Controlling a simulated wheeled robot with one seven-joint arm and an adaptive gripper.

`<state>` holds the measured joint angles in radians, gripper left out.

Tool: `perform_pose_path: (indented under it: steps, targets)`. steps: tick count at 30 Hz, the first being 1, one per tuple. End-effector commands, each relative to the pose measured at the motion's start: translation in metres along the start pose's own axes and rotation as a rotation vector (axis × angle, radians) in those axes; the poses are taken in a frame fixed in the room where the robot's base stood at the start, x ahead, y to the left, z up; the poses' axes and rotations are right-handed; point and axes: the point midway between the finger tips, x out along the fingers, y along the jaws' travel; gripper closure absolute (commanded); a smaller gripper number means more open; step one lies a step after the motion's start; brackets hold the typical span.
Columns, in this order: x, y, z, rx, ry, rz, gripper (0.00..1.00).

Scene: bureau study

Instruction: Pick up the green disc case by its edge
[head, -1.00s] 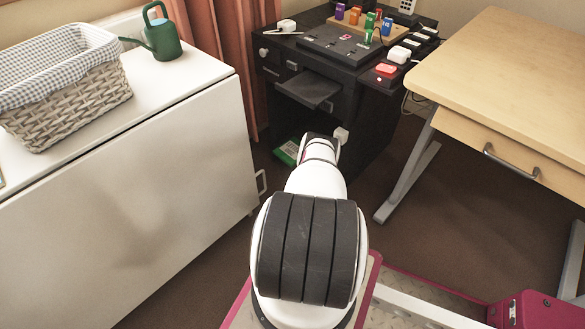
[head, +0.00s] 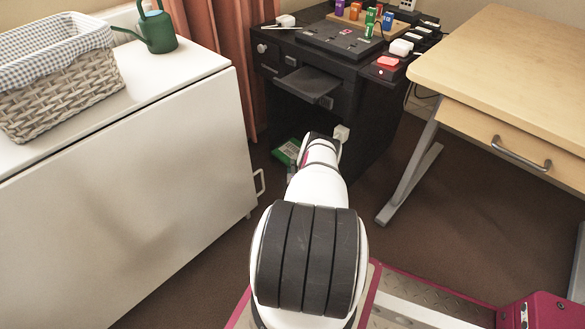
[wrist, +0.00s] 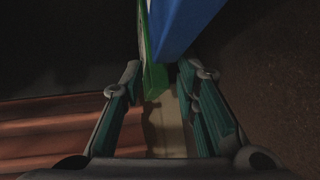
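The green disc case (head: 286,151) shows in the head view low by the black desk, partly hidden behind my arm. In the wrist view the green case (wrist: 152,72) appears as a narrow upright strip, with its near end between the fingertips. My gripper (wrist: 160,72) is open, one finger on each side of that end. A dark gap shows on the left, and I cannot tell whether either finger touches it. A blue object (wrist: 183,22) stands against the case's right side, close to the right fingertip.
The black desk (head: 362,105) stands behind my arm, with a pulled-out shelf (head: 310,84) above the case. A white cabinet (head: 130,190) with a basket (head: 62,85) and watering can (head: 158,32) stands left. A wooden desk (head: 500,60) stands right. Brown floor between them is clear.

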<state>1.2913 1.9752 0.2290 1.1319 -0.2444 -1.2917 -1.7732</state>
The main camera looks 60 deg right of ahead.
Motion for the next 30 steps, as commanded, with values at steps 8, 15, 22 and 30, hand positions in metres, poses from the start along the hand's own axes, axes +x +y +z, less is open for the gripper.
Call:
perform_pose_path:
  steps: [8,15,22,30]
  targets:
    - [0.000,0.000,0.000,0.000,0.000,0.000,0.85]
    - [-0.001,-0.001,0.000,0.000,0.000,-0.002,1.00]
    - [-0.003,0.012,-0.001,0.000,0.001,-0.002,1.00]
    - [-0.006,0.024,0.000,0.000,0.001,-0.002,1.00]
